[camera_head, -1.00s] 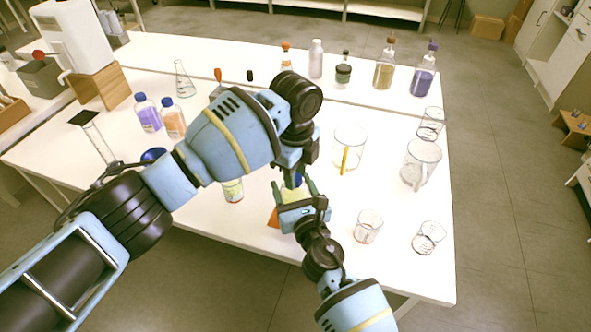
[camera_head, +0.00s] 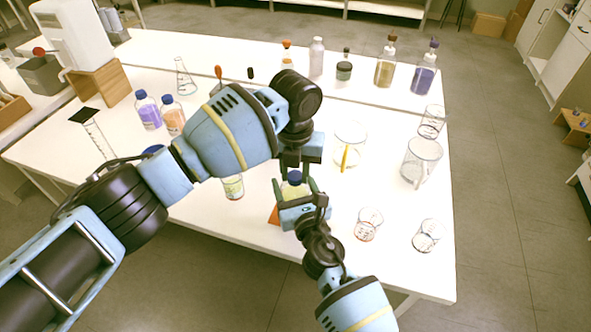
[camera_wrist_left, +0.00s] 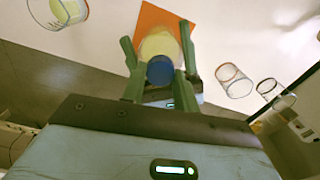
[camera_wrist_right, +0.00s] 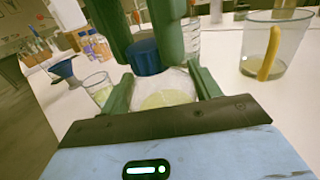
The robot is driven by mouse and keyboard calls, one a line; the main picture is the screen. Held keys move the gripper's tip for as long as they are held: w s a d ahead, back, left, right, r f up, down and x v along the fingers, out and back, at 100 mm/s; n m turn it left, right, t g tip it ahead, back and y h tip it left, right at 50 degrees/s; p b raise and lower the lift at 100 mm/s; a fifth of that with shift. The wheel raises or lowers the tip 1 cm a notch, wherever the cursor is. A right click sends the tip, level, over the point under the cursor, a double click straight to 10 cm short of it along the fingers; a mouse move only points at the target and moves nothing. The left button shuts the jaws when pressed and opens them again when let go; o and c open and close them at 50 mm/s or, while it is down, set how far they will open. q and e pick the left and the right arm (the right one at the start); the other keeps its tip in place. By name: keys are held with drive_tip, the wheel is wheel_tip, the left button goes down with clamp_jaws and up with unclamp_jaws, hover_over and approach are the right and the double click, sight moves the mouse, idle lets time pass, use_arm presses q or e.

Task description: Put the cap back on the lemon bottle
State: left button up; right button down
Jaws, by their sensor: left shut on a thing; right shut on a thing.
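The lemon bottle (camera_wrist_right: 165,90), clear with pale yellow liquid, is between the fingers of my right gripper (camera_head: 293,190), which is shut on it. It also shows in the left wrist view (camera_wrist_left: 160,45). The blue cap (camera_wrist_right: 145,57) is at the bottle's top, at the fingertips of my left gripper (camera_wrist_left: 160,80), which comes from above and is shut on it. The cap also shows in the head view (camera_head: 294,176). Whether the cap is seated on the neck is hidden.
An orange mat (camera_wrist_left: 157,17) lies under the bottle. A glass with yellow-green contents (camera_head: 232,187) stands to the left. Beakers (camera_head: 368,224) (camera_head: 421,162) and a beaker with a yellow stick (camera_head: 349,147) stand to the right.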

use_arm(q)
drive_tip(key=m, duration=0.6)
drive_tip(key=o, duration=1)
drive_tip(key=shift+r, duration=0.1)
drive_tip(key=shift+r, duration=2.2)
drive_tip(key=shift+c, duration=0.2)
